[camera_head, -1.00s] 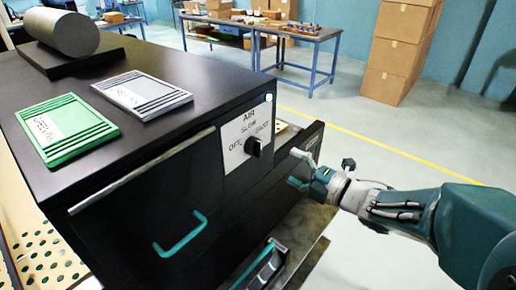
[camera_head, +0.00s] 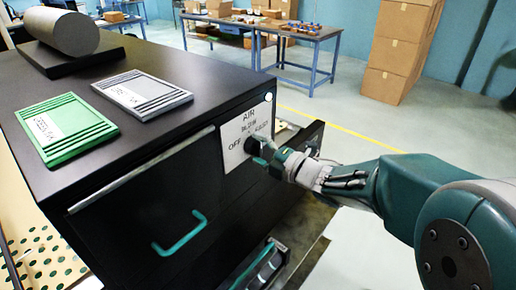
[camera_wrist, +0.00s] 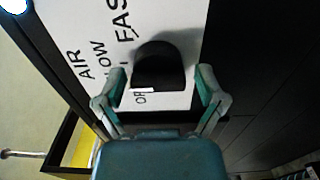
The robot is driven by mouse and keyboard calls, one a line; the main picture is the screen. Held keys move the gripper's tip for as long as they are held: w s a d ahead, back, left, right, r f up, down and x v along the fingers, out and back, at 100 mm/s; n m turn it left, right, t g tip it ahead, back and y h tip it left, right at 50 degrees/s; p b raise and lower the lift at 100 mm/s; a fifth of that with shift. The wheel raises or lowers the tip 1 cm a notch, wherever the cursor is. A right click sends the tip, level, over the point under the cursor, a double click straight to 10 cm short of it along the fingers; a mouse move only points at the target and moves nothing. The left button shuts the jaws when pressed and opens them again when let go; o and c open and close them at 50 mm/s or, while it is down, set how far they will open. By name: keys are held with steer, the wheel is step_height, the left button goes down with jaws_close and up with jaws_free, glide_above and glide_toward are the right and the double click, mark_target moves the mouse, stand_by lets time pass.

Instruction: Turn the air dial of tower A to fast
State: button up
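The black air dial (camera_head: 252,146) sits on a white plate (camera_head: 232,152) marked AIR, OFF, SLOW and FAST, on the dark cabinet face. In the wrist view the dial (camera_wrist: 163,62) lies between the fingers, with its white mark beside the partly hidden OFF lettering. My gripper (camera_head: 264,153) is at the dial in the head view and partly covers it and the plate's right side. In the wrist view my gripper (camera_wrist: 160,84) is open, one finger on each side of the dial, with gaps showing; I see no finger contact.
The cabinet (camera_head: 130,188) has a teal handle (camera_head: 180,236) below the plate. A green plate (camera_head: 66,129), a grey plate (camera_head: 142,96) and a grey roll (camera_head: 62,29) lie on top. An open drawer (camera_head: 306,138) is behind my gripper.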

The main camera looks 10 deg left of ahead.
steer(key=c, duration=0.6)
steer(key=shift+m, duration=0.4)
steer(key=m, duration=0.5)
steer(key=shift+s+f, duration=0.1)
steer(key=m, duration=0.6)
steer(key=shift+m, duration=0.3)
steer(key=o, duration=1.2)
steer(key=shift+c, duration=0.2)
steer(key=shift+a, duration=0.1)
